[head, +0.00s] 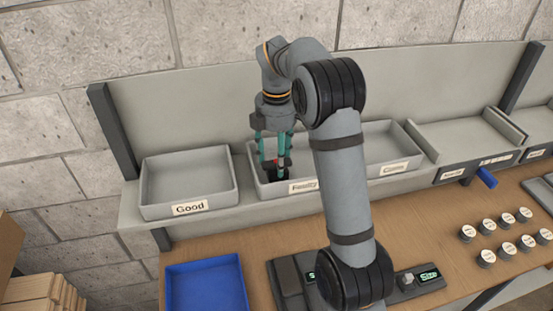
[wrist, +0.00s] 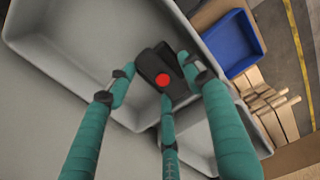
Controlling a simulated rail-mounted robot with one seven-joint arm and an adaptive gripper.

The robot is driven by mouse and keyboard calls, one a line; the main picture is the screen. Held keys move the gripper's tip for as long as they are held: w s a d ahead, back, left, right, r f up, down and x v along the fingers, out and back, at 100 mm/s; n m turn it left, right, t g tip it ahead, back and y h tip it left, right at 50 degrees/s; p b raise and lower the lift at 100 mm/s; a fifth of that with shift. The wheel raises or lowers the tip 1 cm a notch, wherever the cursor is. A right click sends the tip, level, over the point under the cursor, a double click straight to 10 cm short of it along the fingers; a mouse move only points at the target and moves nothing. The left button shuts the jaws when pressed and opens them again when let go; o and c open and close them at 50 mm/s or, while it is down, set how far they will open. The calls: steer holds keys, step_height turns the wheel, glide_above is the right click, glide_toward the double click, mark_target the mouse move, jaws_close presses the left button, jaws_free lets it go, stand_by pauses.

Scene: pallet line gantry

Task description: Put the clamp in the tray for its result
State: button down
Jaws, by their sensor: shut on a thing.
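The clamp (wrist: 148,62) is black with a round red spot and sits between my teal fingers in the wrist view. In the head view, the clamp (head: 281,174) is a small dark shape, partly hidden by the fingers. My gripper (head: 273,160) points down, shut on the clamp, over the grey tray labelled "Faulty" (head: 262,192). The clamp is low at that tray's front side; I cannot tell if it touches the floor. The "Good" tray (head: 188,178) is empty on the left. A third grey tray (head: 400,140), its label hard to read, is on the right.
The trays stand on a grey shelf (head: 135,215) with a back panel. Below, a wooden bench holds a blue tray (head: 205,285), a device with a "Size" display (head: 428,276) and several round labelled pieces (head: 505,248). My arm hides part of the bench and shelf.

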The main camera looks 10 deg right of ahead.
mark_target(276, 160)
steer(key=shift+f, duration=0.6)
steer(key=shift+f, duration=0.2)
steer(key=c, duration=0.8)
jaws_free()
steer(key=shift+o, duration=0.2)
steer(key=shift+r, duration=0.15)
step_height(276, 160, up, 12)
